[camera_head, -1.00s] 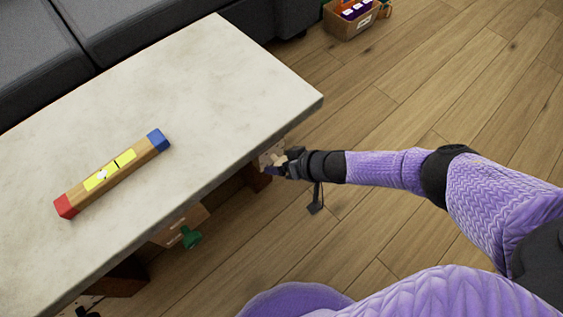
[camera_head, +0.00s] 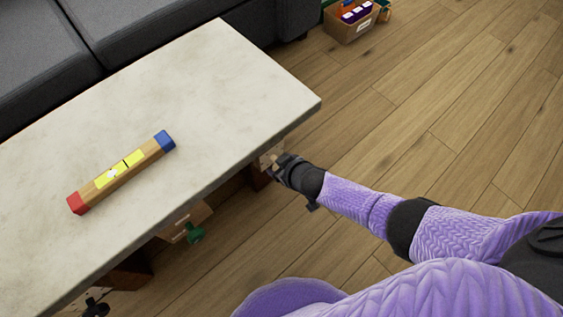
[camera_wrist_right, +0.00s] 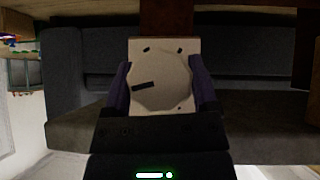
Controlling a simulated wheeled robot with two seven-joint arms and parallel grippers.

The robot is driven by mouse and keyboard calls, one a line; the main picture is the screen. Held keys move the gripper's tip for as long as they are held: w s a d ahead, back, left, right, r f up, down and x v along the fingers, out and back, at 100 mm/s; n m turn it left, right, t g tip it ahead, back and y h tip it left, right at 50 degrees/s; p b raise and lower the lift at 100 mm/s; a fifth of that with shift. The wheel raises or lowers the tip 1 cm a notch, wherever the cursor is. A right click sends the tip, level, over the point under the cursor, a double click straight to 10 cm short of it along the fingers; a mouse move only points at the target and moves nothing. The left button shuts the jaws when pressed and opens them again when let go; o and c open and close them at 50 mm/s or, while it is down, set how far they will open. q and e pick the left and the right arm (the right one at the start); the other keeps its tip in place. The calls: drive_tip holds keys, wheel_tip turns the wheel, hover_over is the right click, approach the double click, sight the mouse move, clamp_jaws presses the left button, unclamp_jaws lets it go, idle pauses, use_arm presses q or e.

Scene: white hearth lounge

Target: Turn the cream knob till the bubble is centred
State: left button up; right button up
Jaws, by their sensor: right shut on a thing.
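The spirit level (camera_head: 122,173) lies on the pale table top. Its red end is at left and its blue end at right. The pale bubble (camera_head: 112,173) in the yellow window sits on the red-end side of the dark centre line. My right gripper (camera_head: 278,167) is at the table's near right side, just under the edge. In the right wrist view it is shut on the cream knob (camera_wrist_right: 168,82), one finger on each side. The knob is many-sided, and its dark mark (camera_wrist_right: 146,86) points left. The knob is mostly hidden in the head view.
The table (camera_head: 215,75) has free room on top around the level. A grey sofa (camera_head: 130,30) stands behind. A box of things (camera_head: 352,24) is on the floor at top right.

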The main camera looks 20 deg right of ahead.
drive_tip(key=shift+s+f+h, duration=0.1)
drive_tip(key=shift+h, duration=0.3)
use_arm(q)
drive_tip(key=shift+w+r, duration=0.15)
drive_tip(key=shift+w, duration=0.55)
use_arm(e)
drive_tip(key=shift+n+t+h, duration=0.3)
drive_tip(key=shift+n+h, duration=0.1)
drive_tip(key=shift+n, duration=0.1)
drive_tip(key=o, duration=1.1)
use_arm(q)
drive_tip(key=shift+r, duration=0.1)
use_arm(e)
drive_tip(key=shift+r, duration=0.2)
